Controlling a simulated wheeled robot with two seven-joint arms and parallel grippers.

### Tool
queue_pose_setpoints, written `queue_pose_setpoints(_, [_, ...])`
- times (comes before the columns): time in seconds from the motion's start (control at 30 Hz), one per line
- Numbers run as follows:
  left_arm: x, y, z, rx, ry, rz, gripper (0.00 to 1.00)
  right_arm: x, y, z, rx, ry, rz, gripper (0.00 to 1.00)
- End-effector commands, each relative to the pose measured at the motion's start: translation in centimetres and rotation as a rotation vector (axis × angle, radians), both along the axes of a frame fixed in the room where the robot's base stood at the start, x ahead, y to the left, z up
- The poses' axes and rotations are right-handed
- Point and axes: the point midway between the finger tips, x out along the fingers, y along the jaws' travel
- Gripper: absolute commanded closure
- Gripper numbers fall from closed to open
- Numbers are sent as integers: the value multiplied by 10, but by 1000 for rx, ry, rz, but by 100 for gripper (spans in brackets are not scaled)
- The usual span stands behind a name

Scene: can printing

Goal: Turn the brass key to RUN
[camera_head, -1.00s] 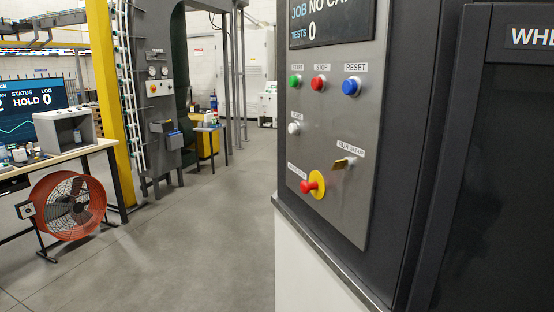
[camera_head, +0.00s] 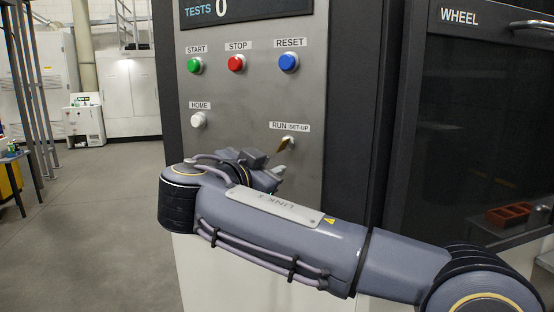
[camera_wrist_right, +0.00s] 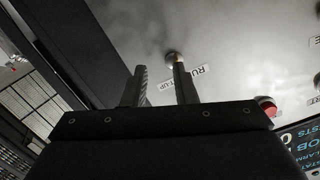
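The brass key (camera_head: 285,145) sits in its switch under the RUN / SET-UP label (camera_head: 289,126) on the grey control panel. It points down to the left, off the RUN and SET-UP words. My right gripper (camera_head: 274,172) is just below the key, reaching up along the panel. In the right wrist view the two fingers of my right gripper (camera_wrist_right: 159,72) stand apart, with nothing seen between them. The key's switch (camera_wrist_right: 172,57) shows beyond the fingertips, close to the right finger, which partly covers the key. Contact cannot be told. My left gripper is out of view.
Green START (camera_head: 195,66), red STOP (camera_head: 236,64) and blue RESET (camera_head: 289,62) buttons line the panel above. A white HOME button (camera_head: 198,120) is left of the key. A dark WHEEL door (camera_head: 480,120) stands at right. Open floor (camera_head: 90,200) lies left.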

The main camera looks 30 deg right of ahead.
Motion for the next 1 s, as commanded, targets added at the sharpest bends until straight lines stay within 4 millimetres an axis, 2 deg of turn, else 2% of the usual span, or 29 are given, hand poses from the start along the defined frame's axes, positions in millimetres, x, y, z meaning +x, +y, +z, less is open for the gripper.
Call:
queue_pose_setpoints(0.07, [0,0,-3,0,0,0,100,3,13,14,-12,-108,-20,75])
queue_pose_setpoints(0.17, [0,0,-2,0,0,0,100,6,13,24,-16,-173,-34,75])
queue_pose_setpoints(0.6, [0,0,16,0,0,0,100,39,-41,26,-16,-177,-36,75])
queue_pose_setpoints(0.77, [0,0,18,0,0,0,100,44,-49,25,-16,-178,-34,75])
queue_pose_setpoints(1.0, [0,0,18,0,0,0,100,44,-50,24,-16,-176,-33,75])
